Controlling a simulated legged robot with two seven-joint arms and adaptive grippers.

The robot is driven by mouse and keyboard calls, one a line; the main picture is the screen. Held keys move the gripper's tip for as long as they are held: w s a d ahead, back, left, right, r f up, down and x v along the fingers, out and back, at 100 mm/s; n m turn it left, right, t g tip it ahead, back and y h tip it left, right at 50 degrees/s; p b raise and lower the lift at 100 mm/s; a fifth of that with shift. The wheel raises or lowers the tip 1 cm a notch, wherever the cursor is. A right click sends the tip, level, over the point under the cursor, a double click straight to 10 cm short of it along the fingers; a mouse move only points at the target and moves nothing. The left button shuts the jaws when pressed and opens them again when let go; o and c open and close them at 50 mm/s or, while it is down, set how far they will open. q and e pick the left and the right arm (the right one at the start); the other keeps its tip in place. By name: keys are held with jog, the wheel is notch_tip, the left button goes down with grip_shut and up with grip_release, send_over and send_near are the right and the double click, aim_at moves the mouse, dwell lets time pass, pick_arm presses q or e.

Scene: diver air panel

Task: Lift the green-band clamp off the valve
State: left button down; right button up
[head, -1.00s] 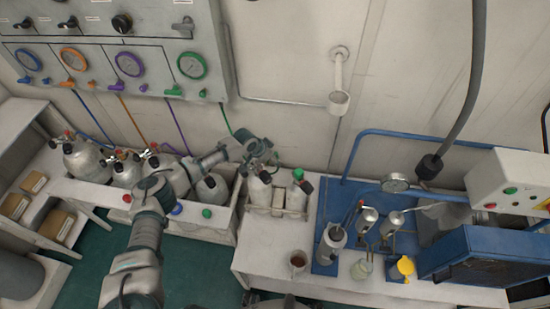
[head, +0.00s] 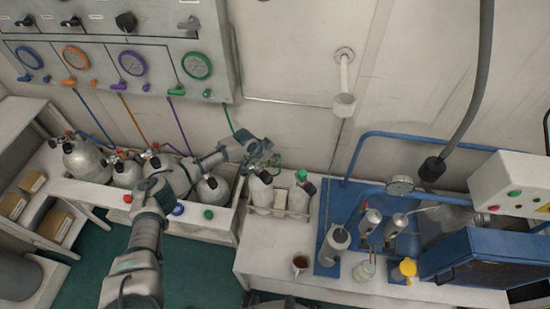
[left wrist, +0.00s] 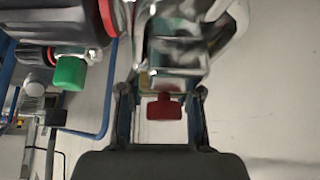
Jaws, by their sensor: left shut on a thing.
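My left gripper (head: 264,158) is over the white cylinders behind the low rack in the head view. In the left wrist view its two fingers (left wrist: 160,92) stand on either side of a grey metal clamp (left wrist: 180,50) with a dull green strip along its lower edge, and it is shut on this clamp. A red knob (left wrist: 164,106) shows between the fingers, just below the clamp. The clamp's far side and its contact with the valve are hidden, so I cannot tell whether they touch. My right gripper is not in view.
A green-capped valve (left wrist: 70,73) is close on the left in the wrist view. Several white cylinders (head: 82,160) stand in the rack at left. A gauge panel (head: 110,45) hangs behind. The blue bench (head: 327,262) with a gauge is at right.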

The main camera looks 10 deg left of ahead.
pick_arm(q)
jog(key=shift+a+f+n+p, duration=0.15)
jog(key=shift+a+n+p, duration=0.4)
jog(key=shift+p, duration=0.65)
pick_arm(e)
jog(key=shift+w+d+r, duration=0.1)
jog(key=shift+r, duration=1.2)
pick_arm(q)
jog(key=shift+d, duration=0.1)
jog(key=shift+d+r+p, duration=0.2)
jog(key=shift+r+p, duration=0.8)
jog(key=shift+r, duration=0.15)
jog(key=shift+d+r+p, duration=0.2)
jog(key=shift+r+p, duration=0.75)
jog(key=shift+r, duration=0.15)
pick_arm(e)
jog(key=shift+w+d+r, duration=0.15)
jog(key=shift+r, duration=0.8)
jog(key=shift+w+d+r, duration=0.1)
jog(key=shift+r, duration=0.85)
